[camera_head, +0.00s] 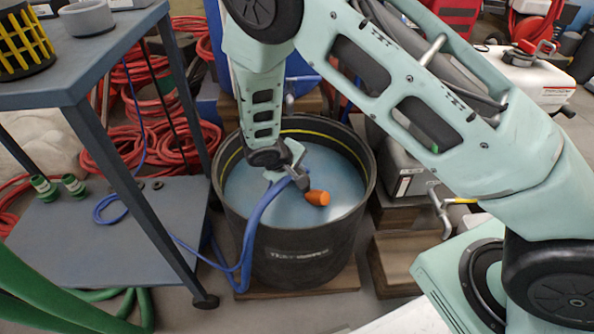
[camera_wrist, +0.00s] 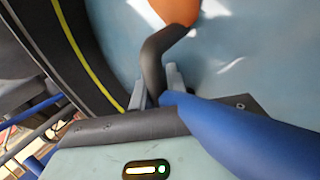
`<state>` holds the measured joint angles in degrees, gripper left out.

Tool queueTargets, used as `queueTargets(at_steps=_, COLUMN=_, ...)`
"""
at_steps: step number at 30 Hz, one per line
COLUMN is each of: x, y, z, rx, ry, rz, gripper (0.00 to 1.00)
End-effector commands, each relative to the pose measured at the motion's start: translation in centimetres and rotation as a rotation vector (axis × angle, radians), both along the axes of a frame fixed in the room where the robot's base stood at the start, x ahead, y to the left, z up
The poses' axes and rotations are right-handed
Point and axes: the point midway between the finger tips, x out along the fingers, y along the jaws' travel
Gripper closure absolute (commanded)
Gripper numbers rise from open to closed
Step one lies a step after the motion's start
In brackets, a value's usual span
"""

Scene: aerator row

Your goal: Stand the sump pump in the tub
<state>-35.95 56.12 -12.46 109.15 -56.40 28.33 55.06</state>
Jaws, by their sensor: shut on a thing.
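The tub (camera_head: 300,253) is a round black vessel with a yellow line inside its rim, holding pale blue water. My gripper (camera_head: 296,177) is inside the rim's outline, over the water. It is shut on the dark grey bent pipe (camera_wrist: 153,68) of the sump pump. The pump's orange part (camera_head: 318,197) shows beyond the fingers, and also at the top of the wrist view (camera_wrist: 176,9). A blue hose (camera_head: 250,232) runs from the grip over the tub's front-left rim. I cannot tell how deep the pump sits or whether it touches bottom.
A grey cart (camera_head: 128,215) stands left, with a black-and-yellow strainer basket (camera_head: 22,42) on top. Red hoses (camera_head: 140,125) coil behind it. A grey box (camera_head: 408,178) and wooden blocks stand close to the tub's right. Green hoses (camera_head: 45,300) lie at front left.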

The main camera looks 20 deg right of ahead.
Motion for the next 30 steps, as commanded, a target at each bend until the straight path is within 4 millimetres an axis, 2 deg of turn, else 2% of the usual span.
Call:
queueTargets(at_steps=15, x=0.1, y=0.0, z=-4.9, rx=-0.001, ry=-0.003, rz=-0.001, gripper=1.0)
queueTargets(at_steps=21, x=0.2, y=0.0, z=-6.1, rx=-0.001, ry=-0.005, rz=0.0, gripper=1.0)
queueTargets(at_steps=30, x=0.2, y=0.0, z=-6.6, rx=-0.001, ry=-0.004, rz=-0.001, gripper=1.0)
